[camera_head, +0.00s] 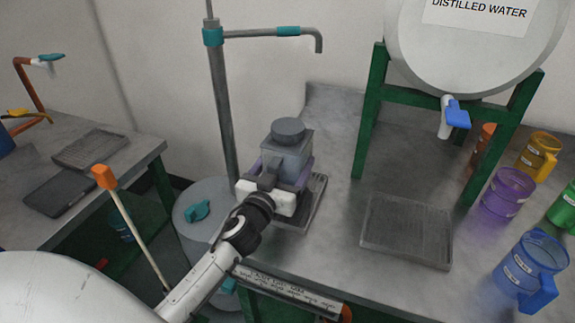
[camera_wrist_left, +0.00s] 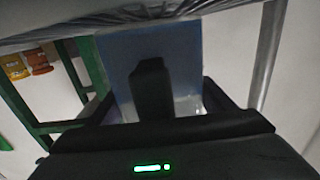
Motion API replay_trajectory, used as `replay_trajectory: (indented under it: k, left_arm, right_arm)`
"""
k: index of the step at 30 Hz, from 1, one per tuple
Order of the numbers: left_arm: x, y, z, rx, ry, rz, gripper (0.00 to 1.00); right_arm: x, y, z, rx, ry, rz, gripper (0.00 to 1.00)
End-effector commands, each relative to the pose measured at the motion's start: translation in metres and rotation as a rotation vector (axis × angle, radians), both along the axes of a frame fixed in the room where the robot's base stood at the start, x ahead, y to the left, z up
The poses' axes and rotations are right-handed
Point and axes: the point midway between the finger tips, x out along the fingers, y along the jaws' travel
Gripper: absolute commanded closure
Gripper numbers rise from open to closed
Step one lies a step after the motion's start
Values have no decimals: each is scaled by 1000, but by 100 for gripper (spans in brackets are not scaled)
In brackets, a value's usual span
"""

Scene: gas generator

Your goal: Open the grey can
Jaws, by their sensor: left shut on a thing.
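The grey can (camera_head: 290,152) stands upright near the left edge of the right-hand table, with its round grey lid (camera_head: 288,130) on top. My left gripper (camera_head: 273,174) reaches it from the front left and is shut on its body, below the lid. The gripper hides the can's lower front. In the left wrist view the can's blue-grey body (camera_wrist_left: 190,55) fills the middle, behind a dark finger of my left gripper (camera_wrist_left: 152,90). My right gripper is not in view.
A metal tray (camera_head: 318,192) shows beside the can, and an empty one (camera_head: 405,232) lies to the right. A distilled water tank (camera_head: 470,45) stands on a green frame. Coloured jugs (camera_head: 508,195) stand at right. A grey pole (camera_head: 222,100) rises behind the can.

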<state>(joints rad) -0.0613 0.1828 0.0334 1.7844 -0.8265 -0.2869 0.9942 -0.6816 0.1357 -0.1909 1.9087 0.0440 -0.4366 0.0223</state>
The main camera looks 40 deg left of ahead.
Motion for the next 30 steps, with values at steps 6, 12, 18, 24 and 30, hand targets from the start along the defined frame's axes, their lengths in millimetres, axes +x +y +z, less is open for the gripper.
replay_trajectory:
  k: [6, 12, 18, 24, 30]
  left_arm:
    - [1, -1, 4, 2, -9, -2, 77]
    - [1, 0, 9, 2, -10, -2, 77]
    - [1, 0, 41, 5, -13, -4, 77]
    - [1, 0, 77, 3, -14, -3, 77]
    - [0, 0, 100, 3, -12, -2, 77]
  right_arm:
    - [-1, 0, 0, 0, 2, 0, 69]
    - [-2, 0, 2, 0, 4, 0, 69]
    - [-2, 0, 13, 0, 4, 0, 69]
    - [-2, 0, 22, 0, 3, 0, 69]
    - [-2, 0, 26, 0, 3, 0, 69]
